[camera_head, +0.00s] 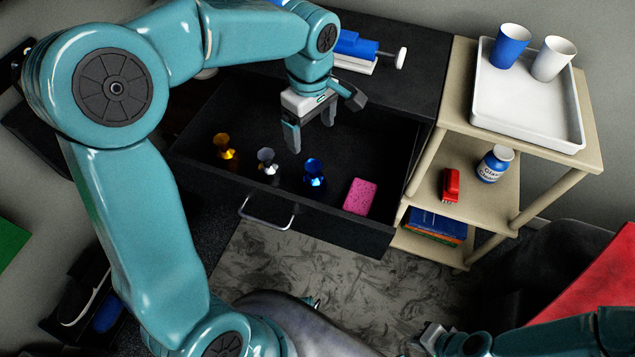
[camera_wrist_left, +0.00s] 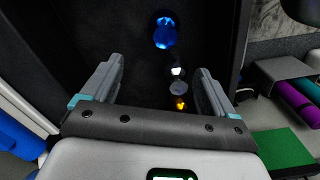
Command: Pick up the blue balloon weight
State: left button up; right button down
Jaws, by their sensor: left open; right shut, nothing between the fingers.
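The blue balloon weight (camera_head: 314,172) stands in the open black drawer, right of a silver weight (camera_head: 267,160) and a gold weight (camera_head: 223,146). In the left wrist view the blue weight (camera_wrist_left: 165,32) is at the top, beyond the fingertips. My left gripper (camera_head: 311,130) is open and empty over the drawer, above and behind the blue weight and apart from it. Its two fingers (camera_wrist_left: 160,85) also show in the left wrist view. My right gripper (camera_head: 428,336) is at the bottom right, far from the drawer, shut with nothing visible in it.
The drawer (camera_head: 330,218) also holds a pink sponge (camera_head: 360,196) right of the blue weight. Its walls surround the weights. A beige shelf (camera_head: 520,190) with a white tray (camera_head: 530,115) and cups stands to the right. The floor in front is clear.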

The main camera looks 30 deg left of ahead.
aim_at(312, 175)
pick_arm(q)
jog(key=f+b, duration=0.1)
jog(key=f, duration=0.8)
jog(key=shift+s, duration=0.2)
jog(key=f, duration=0.6)
jog(key=shift+s+d+b, duration=0.2)
jog(key=shift+d+b, duration=0.1)
jog(key=shift+w+f, duration=0.1)
jog(key=shift+f, duration=0.15)
jog(key=shift+r, duration=0.1)
jog(key=c, duration=1.2)
